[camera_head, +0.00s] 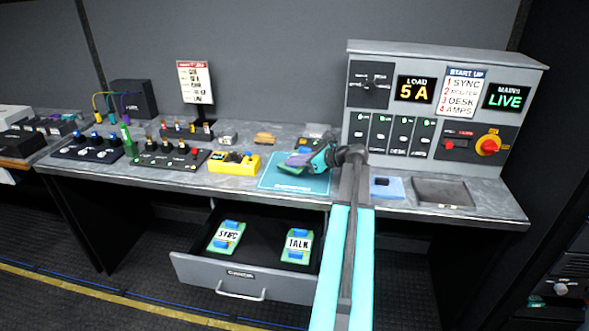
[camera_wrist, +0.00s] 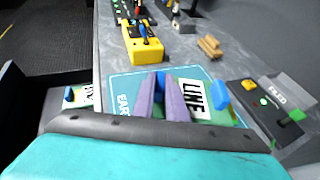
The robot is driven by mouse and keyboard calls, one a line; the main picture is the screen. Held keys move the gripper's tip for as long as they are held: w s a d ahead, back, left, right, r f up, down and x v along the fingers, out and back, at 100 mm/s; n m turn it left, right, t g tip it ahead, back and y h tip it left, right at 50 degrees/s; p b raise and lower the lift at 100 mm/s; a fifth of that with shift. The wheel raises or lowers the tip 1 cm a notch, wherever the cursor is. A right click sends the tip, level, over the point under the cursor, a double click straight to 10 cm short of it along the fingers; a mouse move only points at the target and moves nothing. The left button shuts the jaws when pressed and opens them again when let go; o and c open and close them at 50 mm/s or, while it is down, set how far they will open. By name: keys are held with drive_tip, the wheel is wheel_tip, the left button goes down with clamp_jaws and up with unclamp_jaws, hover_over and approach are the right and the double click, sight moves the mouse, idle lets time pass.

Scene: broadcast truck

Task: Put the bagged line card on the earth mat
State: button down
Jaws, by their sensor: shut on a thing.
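The line card (camera_wrist: 195,100) is green with blue tabs and a white label reading LINE. My gripper (camera_wrist: 161,92) is shut on one of its blue tabs, between two purple fingers. The earth mat (camera_head: 285,184) is a teal sheet on the bench; it also shows in the wrist view (camera_wrist: 122,83). In the head view my gripper (camera_head: 296,161) is over the mat, and its fingers and arm hide most of the card. I cannot tell whether the card touches the mat. A clear bag cannot be made out.
Below the bench an open drawer (camera_head: 219,277) holds a SYNC card (camera_head: 226,237) and a TALK card (camera_head: 297,246). A yellow box (camera_head: 233,164) stands left of the mat. A blue pad (camera_head: 387,188) and a dark tray (camera_head: 443,192) lie to the right, before the power panel (camera_head: 437,62).

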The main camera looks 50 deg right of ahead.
sight(297, 168)
idle(0.3)
drive_tip(key=shift+f+p, duration=0.35)
drive_tip(key=shift+f, duration=1.4)
drive_tip(key=shift+f, duration=0.1)
drive_tip(key=c, duration=1.8)
unclamp_jaws()
drive_tip(key=shift+o, duration=0.2)
drive_tip(key=b+v, duration=0.1)
drive_tip(key=v, duration=1.1)
